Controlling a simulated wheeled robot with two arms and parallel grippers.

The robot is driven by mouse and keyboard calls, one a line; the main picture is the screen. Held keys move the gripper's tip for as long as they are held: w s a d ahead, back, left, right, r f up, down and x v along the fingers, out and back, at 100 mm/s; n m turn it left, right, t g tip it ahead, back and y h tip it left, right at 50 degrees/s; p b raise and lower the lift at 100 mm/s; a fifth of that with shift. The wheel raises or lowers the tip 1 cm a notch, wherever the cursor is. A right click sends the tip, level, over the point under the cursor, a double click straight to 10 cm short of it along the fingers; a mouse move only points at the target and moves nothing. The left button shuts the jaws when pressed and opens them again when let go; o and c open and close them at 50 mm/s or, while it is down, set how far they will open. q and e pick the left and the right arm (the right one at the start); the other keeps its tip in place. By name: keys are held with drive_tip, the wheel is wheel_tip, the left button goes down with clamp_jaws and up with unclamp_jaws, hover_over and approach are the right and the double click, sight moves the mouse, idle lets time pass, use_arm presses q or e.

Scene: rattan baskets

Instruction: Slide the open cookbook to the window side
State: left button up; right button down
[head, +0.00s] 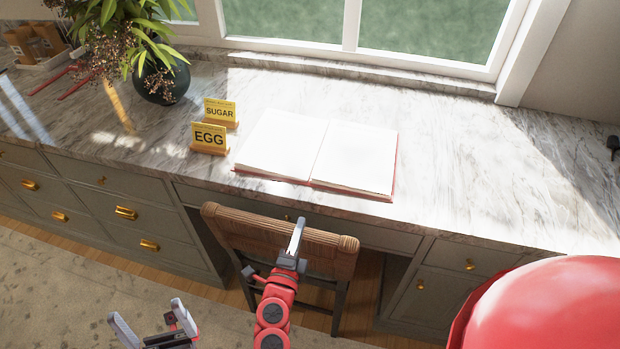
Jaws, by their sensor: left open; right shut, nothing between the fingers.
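The open cookbook (355,157) lies flat on the marble counter, with blank white pages and a red cover edge. Its front edge is close to the counter's front edge. The window (430,28) is behind it, with a strip of bare counter between them. My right gripper (297,238) is shut and empty, in front of the counter by the chair back, apart from the book. My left gripper (146,318) is open and empty at the lower left, over the floor, away from the counter.
Yellow EGG (209,137) and SUGAR (220,112) signs stand just left of the book. A dark plant vase (161,82) stands further left. A woven chair (330,250) stands before the counter. The marble right of the book (480,160) is clear. Drawers line the front.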

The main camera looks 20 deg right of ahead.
drive_tip(key=p, duration=0.4)
approach(316, 180)
drive_tip(key=x, duration=0.5)
drive_tip(key=shift+w+d+r, duration=0.1)
drive_tip(key=shift+d+r, duration=0.05)
drive_tip(key=shift+r, duration=0.2)
drive_tip(key=shift+w+d+f, duration=0.15)
drive_tip(key=shift+w+d, duration=0.1)
drive_tip(key=shift+w, duration=0.1)
drive_tip(key=x, duration=0.3)
drive_tip(key=shift+w+d+b, duration=0.1)
drive_tip(key=shift+b, duration=0.25)
drive_tip(key=shift+w+d, duration=0.1)
drive_tip(key=shift+w, duration=0.15)
